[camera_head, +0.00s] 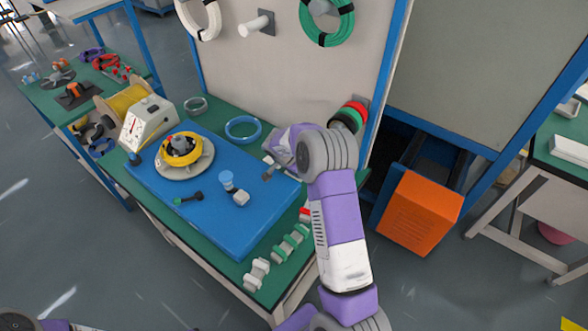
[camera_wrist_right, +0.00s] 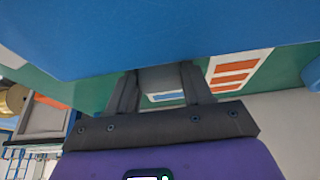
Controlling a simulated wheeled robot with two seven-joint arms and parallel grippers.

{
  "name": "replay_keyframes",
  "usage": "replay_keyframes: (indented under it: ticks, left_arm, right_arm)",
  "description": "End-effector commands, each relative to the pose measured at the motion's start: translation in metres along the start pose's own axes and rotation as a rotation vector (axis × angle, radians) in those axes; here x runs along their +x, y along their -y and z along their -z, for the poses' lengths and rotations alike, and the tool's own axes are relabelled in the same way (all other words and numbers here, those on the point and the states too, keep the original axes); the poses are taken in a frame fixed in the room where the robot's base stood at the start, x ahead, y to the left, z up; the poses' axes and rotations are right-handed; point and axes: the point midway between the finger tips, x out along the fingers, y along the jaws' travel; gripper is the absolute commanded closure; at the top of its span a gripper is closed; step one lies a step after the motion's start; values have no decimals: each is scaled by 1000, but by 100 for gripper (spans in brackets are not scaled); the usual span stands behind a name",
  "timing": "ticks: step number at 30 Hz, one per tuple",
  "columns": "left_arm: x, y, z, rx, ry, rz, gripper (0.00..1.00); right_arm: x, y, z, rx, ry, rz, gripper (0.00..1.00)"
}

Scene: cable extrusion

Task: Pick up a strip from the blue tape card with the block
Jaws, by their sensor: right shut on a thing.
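My right gripper (camera_head: 268,172) is at the back right edge of the blue mat (camera_head: 225,200), its arm reaching in from the lower right. In the right wrist view the two dark fingers (camera_wrist_right: 155,90) are closed on a grey block (camera_wrist_right: 163,78). Just beyond the block, a white card with blue strips (camera_wrist_right: 166,97) shows between the fingers, partly hidden. I cannot tell whether the block touches it. A card with orange strips (camera_wrist_right: 234,72) lies beside it. My left gripper is out of view.
A white meter box (camera_head: 146,122) is at left. Green and white parts (camera_head: 290,243) line the front edge. A panel (camera_head: 290,60) rises behind.

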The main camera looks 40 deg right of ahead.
Motion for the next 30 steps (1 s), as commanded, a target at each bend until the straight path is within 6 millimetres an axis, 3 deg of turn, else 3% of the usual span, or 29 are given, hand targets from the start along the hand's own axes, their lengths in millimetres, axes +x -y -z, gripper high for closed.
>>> replay_keyframes:
  ticks: [8, 30]
  left_arm:
    - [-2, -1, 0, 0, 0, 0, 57]
    - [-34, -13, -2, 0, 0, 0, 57]
  right_arm:
    - [0, -3, -3, -3, 9, -11, 76]
    - [-71, 0, 29, -1, 1, -1, 76]
